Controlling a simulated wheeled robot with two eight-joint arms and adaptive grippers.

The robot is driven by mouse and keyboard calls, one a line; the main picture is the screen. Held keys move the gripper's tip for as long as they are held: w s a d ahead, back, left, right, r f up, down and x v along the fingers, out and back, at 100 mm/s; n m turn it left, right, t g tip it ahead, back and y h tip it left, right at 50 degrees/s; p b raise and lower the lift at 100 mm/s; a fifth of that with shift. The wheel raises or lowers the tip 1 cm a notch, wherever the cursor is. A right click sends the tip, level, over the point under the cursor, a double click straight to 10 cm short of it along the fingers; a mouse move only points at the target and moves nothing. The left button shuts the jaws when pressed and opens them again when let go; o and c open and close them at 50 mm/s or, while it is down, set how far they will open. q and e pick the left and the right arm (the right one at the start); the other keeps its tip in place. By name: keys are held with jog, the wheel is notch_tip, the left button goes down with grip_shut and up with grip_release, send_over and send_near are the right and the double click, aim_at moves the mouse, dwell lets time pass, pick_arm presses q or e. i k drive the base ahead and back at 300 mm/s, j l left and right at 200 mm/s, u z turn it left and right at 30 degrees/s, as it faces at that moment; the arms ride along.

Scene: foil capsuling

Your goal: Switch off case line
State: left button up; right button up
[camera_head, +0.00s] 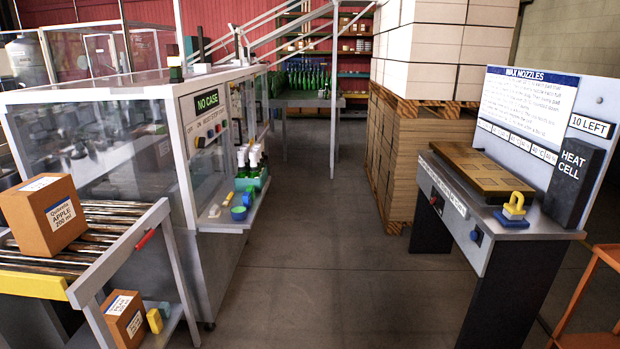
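The case line machine (90,92) stands at the left, a white-framed cabinet with clear panels. On its end is a dark sign (207,102) reading "NO CASE" in green. Neither of my grippers is in view.
Green bottles stand on a shelf (232,212) of the machine. A smaller carton (124,318) sits below the conveyor. At the right is a "WAX NOZZLES" bench (452,225) with a "HEAT CELL" block (572,178). Pallet stacks (415,140) stand behind. The middle floor is clear.

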aim_at(200, 142)
jog(key=i+z, duration=0.25)
jog(key=i, duration=0.3)
jog(key=i+j+z, duration=0.15)
jog(key=i+z, duration=0.15)
jog(key=i, duration=0.3)
jog(key=i+j+z, duration=0.25)
jog(key=i, duration=0.3)
jog(key=i+l, duration=0.15)
jog(key=i, duration=0.3)
jog(key=i+l+u, duration=0.15)
jog(key=i, duration=0.25)
jog(key=i+l+u, duration=0.1)
jog(key=u, duration=0.3)
jog(key=i+l+u, duration=0.1)
jog(key=u, duration=0.25)
jog(key=l+u, duration=0.25)
jog(key=u, duration=0.15)
jog(key=i+l+u, duration=0.1)
jog(key=u, duration=0.3)
jog(key=l+u, duration=0.75)
jog(key=k+l+u, duration=0.1)
jog(key=u, duration=0.25)
jog(key=l, duration=0.1)
